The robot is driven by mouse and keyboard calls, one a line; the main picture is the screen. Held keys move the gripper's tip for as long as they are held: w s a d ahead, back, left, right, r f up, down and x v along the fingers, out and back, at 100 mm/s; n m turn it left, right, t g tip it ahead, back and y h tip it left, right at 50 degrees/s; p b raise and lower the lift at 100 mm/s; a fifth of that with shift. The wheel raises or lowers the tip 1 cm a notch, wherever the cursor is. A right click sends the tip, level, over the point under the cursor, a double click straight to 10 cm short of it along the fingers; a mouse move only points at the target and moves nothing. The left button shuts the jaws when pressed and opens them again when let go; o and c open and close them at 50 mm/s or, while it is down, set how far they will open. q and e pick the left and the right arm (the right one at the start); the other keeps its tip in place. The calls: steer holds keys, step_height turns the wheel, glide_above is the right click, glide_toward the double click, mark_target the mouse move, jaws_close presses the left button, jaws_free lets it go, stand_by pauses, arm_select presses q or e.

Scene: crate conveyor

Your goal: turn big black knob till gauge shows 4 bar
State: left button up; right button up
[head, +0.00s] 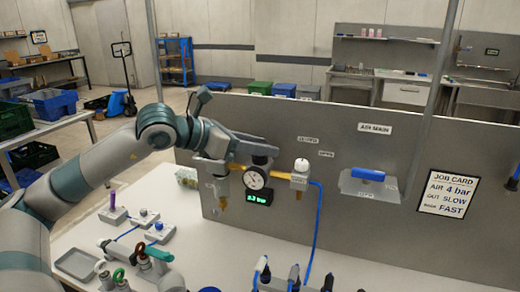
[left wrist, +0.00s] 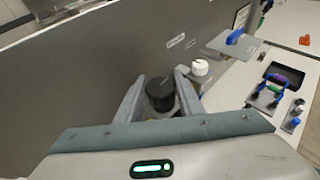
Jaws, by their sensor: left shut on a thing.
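The big black knob (left wrist: 160,94) shows in the left wrist view between the two fingers of my left gripper (left wrist: 161,80). The gripper is shut on it. In the head view my left gripper (head: 262,154) reaches across the upright panel, and the knob is hidden behind it. The round white gauge (head: 255,179) is just below the gripper. Its needle is too small to read surely. The green digital display (head: 258,197) under it seems to read about 3.3 bar. The job card (head: 449,191) on the panel says air 4 bar. My right gripper is not in view.
A white-topped valve (head: 300,175) with a blue hose stands right of the gauge. A plate with a blue handle (head: 368,175) is further right on the panel (head: 430,240). The bench (head: 215,255) below holds small fittings and a grey tray (head: 77,263).

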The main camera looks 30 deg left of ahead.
arm_select(q)
steer(key=shift+f+m+h+b, duration=0.1)
steer(key=shift+m+h+b, duration=0.25)
steer(key=shift+m+h, duration=0.3)
steer(key=shift+m+g+h, duration=0.25)
steer(key=shift+g+h, duration=0.1)
steer(key=shift+g, duration=0.05)
steer(key=shift+m+h, duration=0.3)
steer(key=shift+w+m+g+h, duration=0.1)
steer(key=shift+m+g+h, duration=0.6)
steer(key=shift+g, duration=0.2)
steer(key=shift+r+m+g+h, duration=0.2)
steer(key=shift+m+g+h, duration=0.55)
steer(key=shift+m, duration=0.25)
steer(key=shift+m+g+h, duration=0.25)
steer(key=shift+m+g, duration=0.35)
steer(key=shift+g, duration=0.05)
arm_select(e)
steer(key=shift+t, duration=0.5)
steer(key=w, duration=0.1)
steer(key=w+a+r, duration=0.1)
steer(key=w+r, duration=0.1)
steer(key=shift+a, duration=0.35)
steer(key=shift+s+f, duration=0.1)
arm_select(q)
steer(key=shift+f, duration=0.1)
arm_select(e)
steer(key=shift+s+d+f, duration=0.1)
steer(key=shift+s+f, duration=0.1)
